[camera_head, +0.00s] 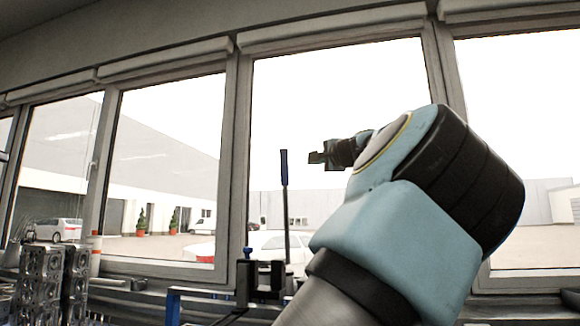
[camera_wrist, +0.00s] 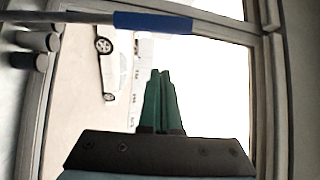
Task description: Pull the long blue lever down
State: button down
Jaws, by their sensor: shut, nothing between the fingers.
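The long lever (camera_head: 285,205) stands upright in the head view, a thin dark rod with a blue grip (camera_head: 284,167) at its top. Its lower end meets a dark bracket on a bench fixture. My gripper (camera_head: 316,158) is a little to the right of the blue grip in the picture, near its height, with a visible gap between them. In the wrist view the blue grip (camera_wrist: 152,22) crosses the top of the picture, beyond my fingertips (camera_wrist: 160,72). The fingers are closed together, empty, and not touching the lever.
A dark bracket (camera_head: 262,279) and a blue frame (camera_head: 173,306) stand at the lever's base. Metal engine blocks (camera_head: 41,277) are at the lower left. Large windows form the background. The air around the blue grip looks clear.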

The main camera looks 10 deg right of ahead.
jog(key=w+a+p, duration=0.4)
jog(key=w+p, duration=0.2)
jog(key=shift+w+a+r+p, duration=0.25)
jog(key=shift+w+r+p, duration=0.05)
jog(key=shift+w+p, duration=0.05)
dwell(0.5)
jog(key=shift+f+b, duration=0.1)
jog(key=shift+b, duration=0.2)
